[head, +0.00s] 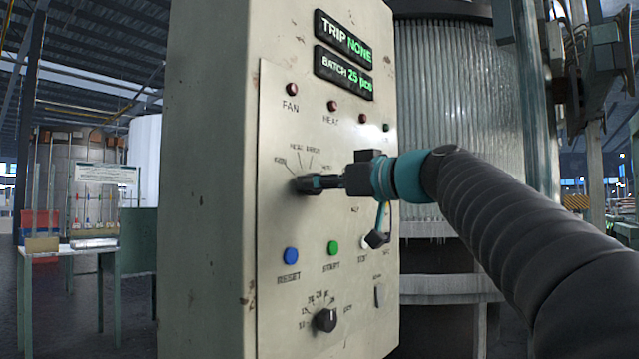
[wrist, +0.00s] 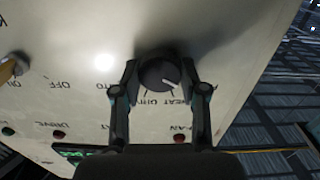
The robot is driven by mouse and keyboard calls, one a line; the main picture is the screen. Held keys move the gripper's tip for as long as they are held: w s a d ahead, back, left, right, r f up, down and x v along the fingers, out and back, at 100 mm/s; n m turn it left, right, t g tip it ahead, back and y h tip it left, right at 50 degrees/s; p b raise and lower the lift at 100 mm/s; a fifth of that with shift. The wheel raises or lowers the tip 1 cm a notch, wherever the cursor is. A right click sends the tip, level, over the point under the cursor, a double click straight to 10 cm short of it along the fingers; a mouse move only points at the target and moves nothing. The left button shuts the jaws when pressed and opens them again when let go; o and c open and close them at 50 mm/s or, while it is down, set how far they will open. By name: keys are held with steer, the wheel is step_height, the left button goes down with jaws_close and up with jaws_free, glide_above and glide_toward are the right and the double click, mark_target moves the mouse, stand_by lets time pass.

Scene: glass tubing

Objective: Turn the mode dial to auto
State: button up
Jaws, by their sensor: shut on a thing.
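The mode dial (wrist: 157,72) is a round dark knob on the front of a pale control cabinet (head: 215,150). In the wrist view, which shows the panel upside down, its white pointer line is aimed down and right, toward the heat label and away from the partly covered auto label (wrist: 107,88) on the left. My gripper (wrist: 160,80) is shut on the dial, one finger on each side. In the head view my gripper (head: 312,184) reaches in from the right and hides most of the dial.
Below the dial are a blue reset button (head: 291,255), a green start button (head: 333,248) and a second black knob (head: 325,320). Red lamps (head: 292,89) and two displays (head: 343,68) are above. A table (head: 80,246) stands far left.

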steer(key=shift+m, duration=0.3)
steer(key=m+p, duration=0.1)
steer(key=m, duration=1)
steer(key=m+p, duration=0.1)
steer(key=m, duration=1.1)
steer(key=shift+w+d+f+p, duration=0.1)
steer(key=shift+w+f+p, duration=0.1)
steer(key=shift+p, duration=0.1)
steer(key=o, duration=1.1)
steer(key=shift+o, duration=0.2)
steer(key=shift+s+d, duration=0.1)
steer(key=shift+s, duration=0.05)
steer(key=v, duration=1.1)
steer(key=shift+s+d, duration=0.25)
